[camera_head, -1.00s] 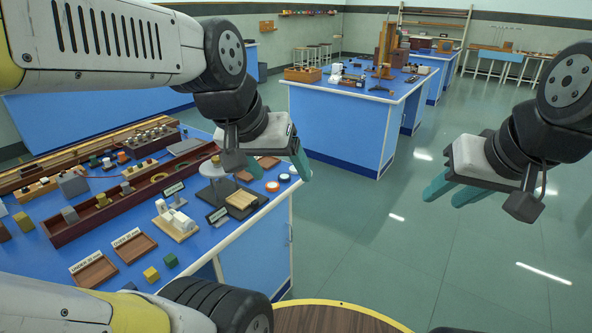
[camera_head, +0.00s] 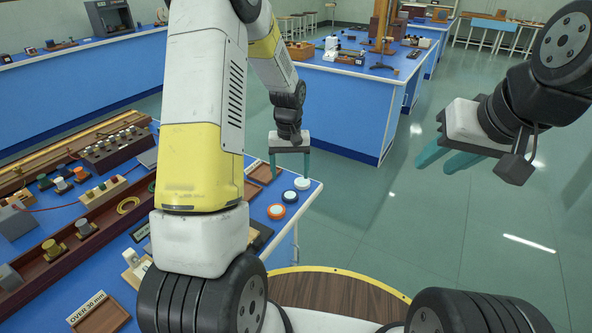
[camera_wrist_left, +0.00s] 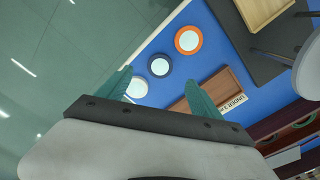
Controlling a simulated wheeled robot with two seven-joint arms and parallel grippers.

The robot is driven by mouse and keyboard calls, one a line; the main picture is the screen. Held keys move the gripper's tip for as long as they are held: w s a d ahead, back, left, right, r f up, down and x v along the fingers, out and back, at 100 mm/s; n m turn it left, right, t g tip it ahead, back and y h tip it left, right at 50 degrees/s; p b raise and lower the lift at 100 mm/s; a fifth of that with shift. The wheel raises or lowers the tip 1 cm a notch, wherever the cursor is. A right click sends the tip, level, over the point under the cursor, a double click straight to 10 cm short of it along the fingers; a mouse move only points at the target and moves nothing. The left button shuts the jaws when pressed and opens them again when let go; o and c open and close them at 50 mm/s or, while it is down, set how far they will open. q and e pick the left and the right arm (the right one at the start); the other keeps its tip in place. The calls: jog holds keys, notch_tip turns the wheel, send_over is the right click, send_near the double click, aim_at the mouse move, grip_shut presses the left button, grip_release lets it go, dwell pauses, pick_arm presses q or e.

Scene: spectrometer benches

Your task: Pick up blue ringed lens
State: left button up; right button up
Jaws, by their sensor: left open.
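The blue ringed lens (camera_head: 290,196) lies flat near the right edge of the near blue bench, between a white ringed lens (camera_head: 302,184) and an orange ringed lens (camera_head: 277,212). My left gripper (camera_head: 290,174) is open, empty and pointing down, just behind the blue ringed lens in the head view. In the left wrist view, the blue ringed lens (camera_wrist_left: 160,64) shows between the tips of my left gripper (camera_wrist_left: 159,72), with a dark blue ring around a pale disc. My right gripper (camera_head: 437,165) is open and empty over the floor.
A wooden tray (camera_wrist_left: 222,92) lies beside the lenses, close to one left finger in the wrist view. Open floor (camera_head: 360,230) lies right of the bench edge.

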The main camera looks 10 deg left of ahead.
aim_at(290, 196)
pick_arm(q)
jog(key=shift+w+a+f, duration=0.15)
jog(key=shift+w+f, duration=0.2)
jog(key=shift+f, duration=0.25)
jog(key=shift+w+f, duration=0.1)
jog(key=shift+f, duration=0.3)
jog(key=f, duration=0.7)
jog(key=shift+s, duration=0.3)
jog(key=shift+c, duration=0.2)
jog(key=c, duration=1.4)
